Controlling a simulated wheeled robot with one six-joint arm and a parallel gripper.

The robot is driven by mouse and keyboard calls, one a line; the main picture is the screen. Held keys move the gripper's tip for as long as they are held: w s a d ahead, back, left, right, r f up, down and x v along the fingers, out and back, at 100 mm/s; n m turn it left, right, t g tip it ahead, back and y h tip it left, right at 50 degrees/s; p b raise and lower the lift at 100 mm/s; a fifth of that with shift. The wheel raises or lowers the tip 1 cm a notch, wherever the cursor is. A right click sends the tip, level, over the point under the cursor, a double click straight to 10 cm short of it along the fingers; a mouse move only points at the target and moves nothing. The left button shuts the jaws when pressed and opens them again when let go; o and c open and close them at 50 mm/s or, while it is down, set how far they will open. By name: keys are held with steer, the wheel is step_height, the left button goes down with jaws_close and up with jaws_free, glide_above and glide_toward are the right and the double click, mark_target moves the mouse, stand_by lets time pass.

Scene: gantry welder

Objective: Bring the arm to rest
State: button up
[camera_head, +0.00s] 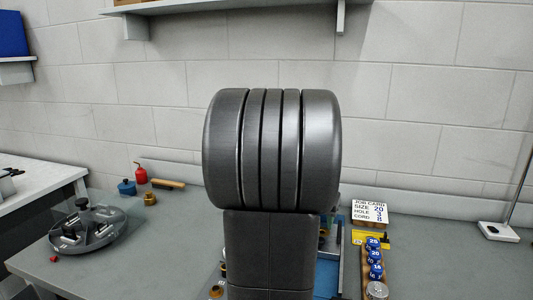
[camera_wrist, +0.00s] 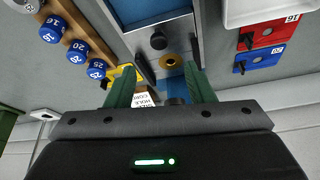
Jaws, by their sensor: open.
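My gripper (camera_wrist: 157,70) shows in the wrist view with its two green fingers apart and nothing seen held between them. Beyond the fingertips are a grey metal frame with a dark knob (camera_wrist: 158,40) and a brass ring (camera_wrist: 171,61). I cannot tell how far the fingers are from them. In the head view my own dark arm stands upright in the middle and hides the gripper and part of the bench (camera_head: 160,262).
A job card (camera_head: 378,212) and a wooden rack of blue numbered caps (camera_head: 375,256) stand right of my arm. A shelf (camera_head: 230,5) hangs above; the right bench is fairly clear.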

steer(key=d+v, duration=0.1)
steer(key=v, duration=0.3)
steer(key=x, duration=0.8)
steer(key=a+x, duration=0.1)
steer(key=x, duration=0.4)
steer(key=shift+s+f, duration=0.1)
steer(key=shift+f, duration=0.05)
steer(key=s, duration=0.2)
steer(key=s+a+b, duration=0.1)
steer(key=s, duration=0.1)
steer(key=shift+s+a, duration=0.1)
steer(key=shift+a, duration=0.05)
steer(key=p+v, duration=0.1)
steer(key=v, duration=1.3)
steer(key=w+d+f+g+y+p, duration=0.1)
steer(key=w+d+g+y+p, duration=0.1)
steer(key=w+p, duration=0.4)
steer(key=shift+d+f+g+p, duration=0.2)
steer(key=shift+d+g+p, duration=0.6)
steer(key=shift+p, duration=1.85)
steer(key=shift+a, duration=0.2)
